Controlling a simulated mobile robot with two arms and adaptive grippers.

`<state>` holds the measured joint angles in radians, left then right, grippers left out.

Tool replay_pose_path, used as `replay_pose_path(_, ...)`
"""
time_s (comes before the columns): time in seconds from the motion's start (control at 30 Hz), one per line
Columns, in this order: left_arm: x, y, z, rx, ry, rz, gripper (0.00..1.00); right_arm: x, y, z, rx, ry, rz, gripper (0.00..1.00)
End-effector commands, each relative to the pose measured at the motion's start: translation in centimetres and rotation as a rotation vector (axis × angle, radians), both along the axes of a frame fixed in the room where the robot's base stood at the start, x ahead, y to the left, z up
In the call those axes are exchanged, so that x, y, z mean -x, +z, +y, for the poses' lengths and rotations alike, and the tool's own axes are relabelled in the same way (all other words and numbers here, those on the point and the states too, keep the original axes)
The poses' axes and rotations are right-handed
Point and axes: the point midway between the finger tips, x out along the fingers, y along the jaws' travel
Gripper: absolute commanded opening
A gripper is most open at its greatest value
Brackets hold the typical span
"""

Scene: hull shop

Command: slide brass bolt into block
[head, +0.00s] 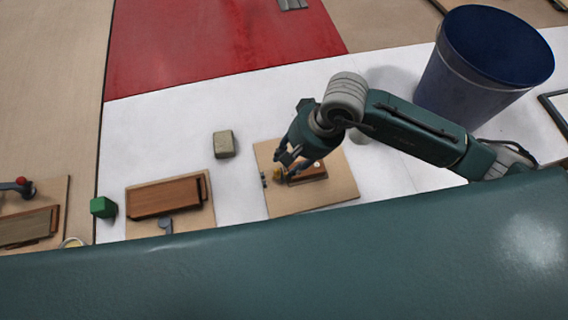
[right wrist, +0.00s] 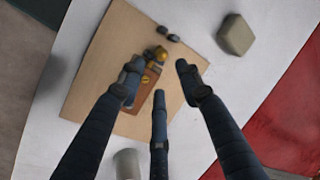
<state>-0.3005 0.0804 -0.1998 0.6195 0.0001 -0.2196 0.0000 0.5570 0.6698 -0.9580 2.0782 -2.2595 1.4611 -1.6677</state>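A brass bolt with a rounded knob (right wrist: 161,54) shows just beyond my fingertips in the right wrist view. It shows as a small yellow spot (head: 278,173) in the head view. The brown block (head: 312,172) lies on a tan board (head: 335,192), partly behind my gripper; part of it shows in the wrist view (right wrist: 153,73). My right gripper (right wrist: 160,78) has its fingers spread over the block and bolt. I see nothing held between them. How far the bolt sits in the block is hidden. My left gripper is not in view.
Two dark fittings (head: 264,179) sit at the board's left side. A beige block (head: 223,144) stands further left. Another board with a brown box (head: 167,198), a green cube (head: 103,207) and a blue bin (head: 480,70) stand around. White surface is clear between the boards.

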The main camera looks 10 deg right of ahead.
Motion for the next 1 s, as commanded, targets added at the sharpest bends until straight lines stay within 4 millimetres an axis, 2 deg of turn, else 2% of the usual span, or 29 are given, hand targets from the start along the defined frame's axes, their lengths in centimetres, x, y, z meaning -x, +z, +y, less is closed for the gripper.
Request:
replay_pose_path(0.1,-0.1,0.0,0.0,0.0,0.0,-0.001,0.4,0.2,2.4,-0.8,0.001,0.0,-0.004,0.35)
replay_pose_path(0.33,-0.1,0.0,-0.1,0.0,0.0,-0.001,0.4,0.6,4.9,-1.7,0.001,-0.001,-0.002,0.35)
replay_pose_path(1.0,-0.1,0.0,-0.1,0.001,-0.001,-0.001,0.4,0.7,5.3,-1.8,0.0,-0.002,0.001,0.35)
